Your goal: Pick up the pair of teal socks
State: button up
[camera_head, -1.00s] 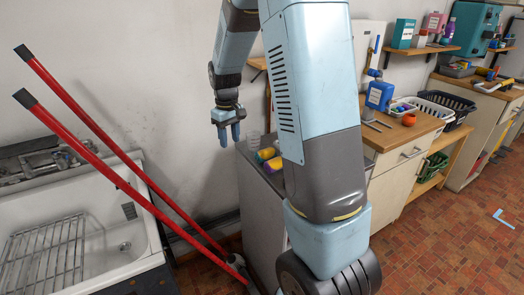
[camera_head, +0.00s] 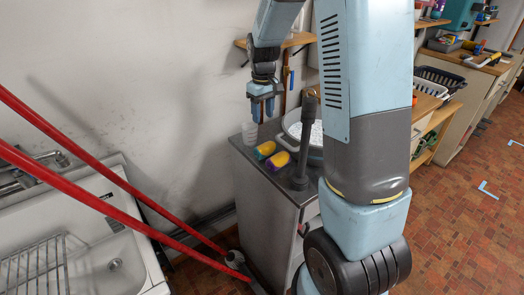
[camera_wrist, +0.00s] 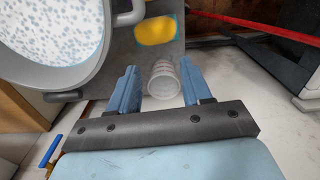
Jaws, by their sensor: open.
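I cannot make out any teal socks in either current view. My gripper (camera_head: 262,108) hangs open and empty above the back of the grey cabinet top, pointing down. In the wrist view its two blue fingers (camera_wrist: 158,82) stand apart, with a clear ribbed cup (camera_wrist: 163,78) showing between them. The cup also shows in the head view (camera_head: 250,133), at the cabinet's back left corner below the fingers. I cannot tell its exact distance from them.
Long red handles (camera_head: 110,200) cross before the white sink (camera_head: 130,245). Brick floor (camera_head: 460,220) is open at right.

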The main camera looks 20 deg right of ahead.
aim_at(264, 143)
jog(key=shift+o, duration=1.4)
jog(key=shift+s+d+f, duration=0.1)
jog(key=shift+d+f, duration=0.05)
jog(key=shift+f, duration=0.05)
jog(key=o, duration=0.6)
notch_tip(264, 143, down, 7)
jog(key=shift+f, duration=0.2)
jog(key=shift+o, duration=0.2)
jog(key=shift+d+f, duration=0.1)
jog(key=shift+f, duration=2.9)
